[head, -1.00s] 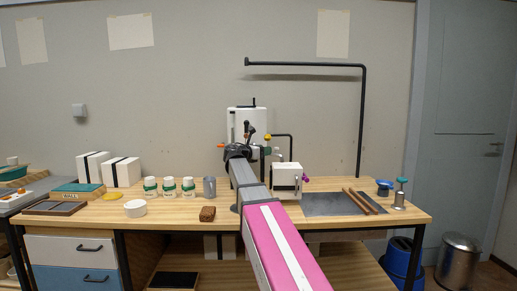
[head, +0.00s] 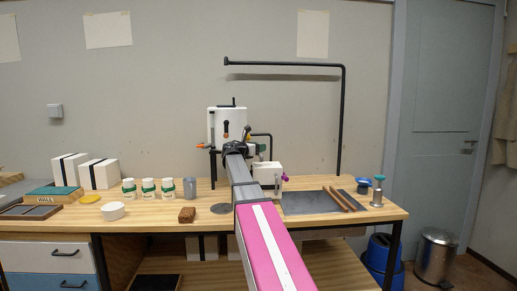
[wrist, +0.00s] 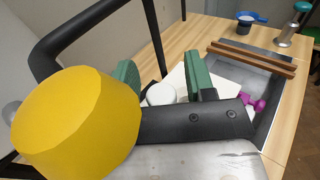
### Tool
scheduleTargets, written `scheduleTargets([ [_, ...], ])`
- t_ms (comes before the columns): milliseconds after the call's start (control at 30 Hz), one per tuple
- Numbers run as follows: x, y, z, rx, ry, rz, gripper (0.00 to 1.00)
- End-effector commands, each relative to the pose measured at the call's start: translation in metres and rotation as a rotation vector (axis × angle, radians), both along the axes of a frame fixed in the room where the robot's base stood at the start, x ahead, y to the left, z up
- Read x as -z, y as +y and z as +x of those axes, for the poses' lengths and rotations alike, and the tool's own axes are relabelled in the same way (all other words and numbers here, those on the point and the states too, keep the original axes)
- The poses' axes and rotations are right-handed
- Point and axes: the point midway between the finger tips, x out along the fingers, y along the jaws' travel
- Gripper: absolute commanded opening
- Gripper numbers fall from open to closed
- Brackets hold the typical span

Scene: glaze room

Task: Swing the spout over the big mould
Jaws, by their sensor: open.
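My gripper (wrist: 163,85) shows two green-padded fingers standing apart in the wrist view; nothing is clearly held between them. In the head view its dark end is in front of the white tank (head: 227,118). A black bent pipe, apparently the spout (head: 262,135), extends right from the tank and bends down behind a white block (head: 267,173) with a purple knob. In the wrist view a thick black pipe (wrist: 85,32) passes close by on the left, beside a large yellow knob (wrist: 75,120). White blocks with black straps (head: 100,174) stand at left; I cannot tell which is the big mould.
A tall black pipe frame (head: 342,120) rises behind the bench.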

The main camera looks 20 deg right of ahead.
Motion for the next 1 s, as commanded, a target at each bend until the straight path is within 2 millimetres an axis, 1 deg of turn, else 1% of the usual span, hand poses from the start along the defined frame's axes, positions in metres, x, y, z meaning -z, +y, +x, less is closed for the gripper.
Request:
scheduleTargets([
  [300, 0.0, -0.003, 0.001, 0.0, 0.0, 0.0, 0.5],
  [333, 0.0, -0.003, 0.001, 0.0, 0.0, 0.0, 0.47],
  [367, 0.0, -0.003, 0.001, 0.0, 0.0, 0.0, 0.37],
  [400, 0.0, -0.003, 0.001, 0.0, 0.0, 0.0, 0.24],
  [467, 0.0, -0.003, 0.001, 0.0, 0.0, 0.0, 0.04],
  [500, 0.0, -0.003, 0.001, 0.0, 0.0, 0.0, 0.0],
  [667, 0.0, -0.005, 0.002, -0.009, 0.0, 0.0, 0.0],
  [767, 0.0, -0.011, 0.005, -0.048, 0.001, 0.001, 0.0],
  [1000, 0.0, -0.029, 0.021, -0.198, 0.001, 0.002, 0.0],
])
